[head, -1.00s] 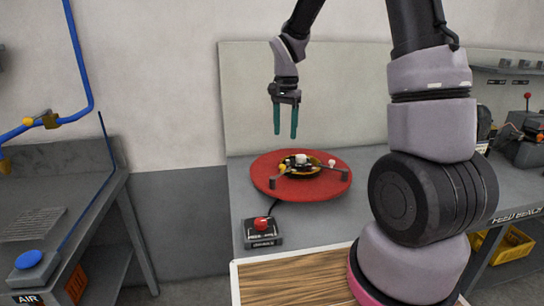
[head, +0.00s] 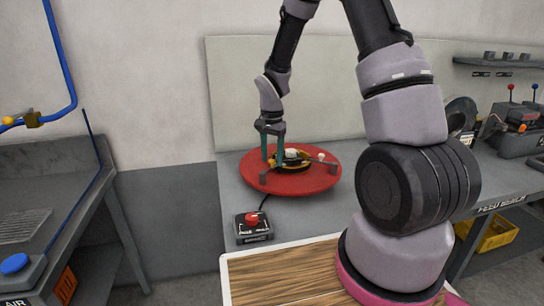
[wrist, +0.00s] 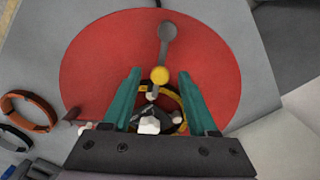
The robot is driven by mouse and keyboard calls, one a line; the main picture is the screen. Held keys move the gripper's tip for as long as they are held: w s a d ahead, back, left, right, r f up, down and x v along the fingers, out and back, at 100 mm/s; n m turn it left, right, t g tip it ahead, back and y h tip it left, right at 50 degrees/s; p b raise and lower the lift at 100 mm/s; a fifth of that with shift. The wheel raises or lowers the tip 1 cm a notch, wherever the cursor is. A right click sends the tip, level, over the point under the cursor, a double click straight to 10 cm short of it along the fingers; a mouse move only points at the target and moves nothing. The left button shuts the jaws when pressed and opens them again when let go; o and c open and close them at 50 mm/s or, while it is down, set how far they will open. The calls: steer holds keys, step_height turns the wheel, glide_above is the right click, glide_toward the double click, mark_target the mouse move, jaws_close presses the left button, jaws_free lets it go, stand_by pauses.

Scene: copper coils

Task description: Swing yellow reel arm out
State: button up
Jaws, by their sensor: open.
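A red round disc (head: 300,185) lies on the grey bench and also shows in the wrist view (wrist: 215,60). A dark and yellow hub with a white top (wrist: 148,125) sits at its middle. The yellow reel arm shows in the wrist view as a yellow knob (wrist: 160,75) with a grey arm (wrist: 166,38) reaching toward the far rim. My gripper (head: 273,156) points down over the disc, open. In the wrist view its teal fingertips (wrist: 159,73) lie either side of the yellow knob; contact cannot be told. A white-knobbed arm (head: 322,156) is on the right.
A box with a red button (head: 252,220) stands in front of the disc. A wooden board (head: 285,275) is nearer. Machinery (head: 515,130) stands on the bench at right. Orange (wrist: 28,110) and dark rings lie left of the disc in the wrist view.

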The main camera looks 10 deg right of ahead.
jaws_close()
stand_by(1.4)
